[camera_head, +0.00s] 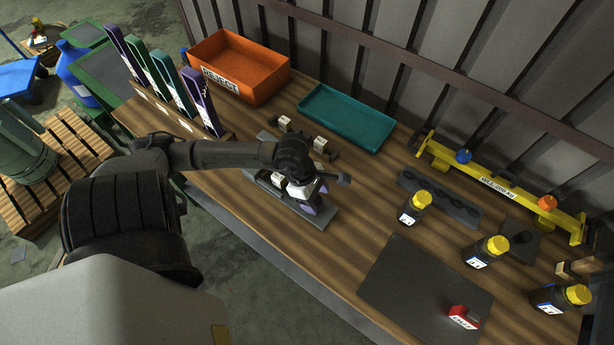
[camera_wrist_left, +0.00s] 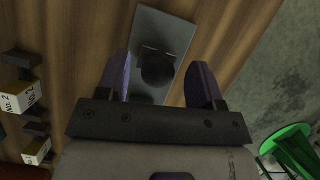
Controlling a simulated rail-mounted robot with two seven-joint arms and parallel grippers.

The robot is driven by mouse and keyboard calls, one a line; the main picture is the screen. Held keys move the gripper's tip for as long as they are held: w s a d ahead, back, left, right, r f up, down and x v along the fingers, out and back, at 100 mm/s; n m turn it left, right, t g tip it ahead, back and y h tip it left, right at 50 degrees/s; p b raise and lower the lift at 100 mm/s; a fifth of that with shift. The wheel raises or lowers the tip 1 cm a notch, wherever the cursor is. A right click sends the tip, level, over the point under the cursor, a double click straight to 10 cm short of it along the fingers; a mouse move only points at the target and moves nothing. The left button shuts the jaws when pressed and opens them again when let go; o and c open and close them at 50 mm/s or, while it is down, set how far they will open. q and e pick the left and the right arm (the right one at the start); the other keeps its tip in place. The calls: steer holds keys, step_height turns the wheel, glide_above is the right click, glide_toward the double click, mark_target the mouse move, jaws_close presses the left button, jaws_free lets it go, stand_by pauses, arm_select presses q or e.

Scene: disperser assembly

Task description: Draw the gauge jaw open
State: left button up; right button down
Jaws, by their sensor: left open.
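My left gripper (camera_head: 314,197) is over the grey metal plate (camera_head: 322,219) of a fixture on the bench, which I take to be the gauge. In the left wrist view my left gripper (camera_wrist_left: 158,82) has its two purple fingers wide apart. A dark round knob (camera_wrist_left: 158,70) on the plate (camera_wrist_left: 170,30) shows between them. Neither finger visibly touches the knob; the depth between them is unclear. My gripper and wrist hide much of the fixture in the head view, so I cannot tell the jaw's position. My right gripper is not in view.
Small blocks with white labels (camera_head: 284,124) (camera_wrist_left: 16,100) stand beside the fixture. An orange REJECT bin (camera_head: 238,62) and a teal tray (camera_head: 347,117) stand behind. Yellow-capped bottles (camera_head: 414,207), a dark mat (camera_head: 425,287) and a red block (camera_head: 463,316) are to the right.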

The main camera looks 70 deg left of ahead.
arm_select(q)
steer(key=p+v, duration=0.1)
steer(key=v, duration=1.1)
stand_by(0.4)
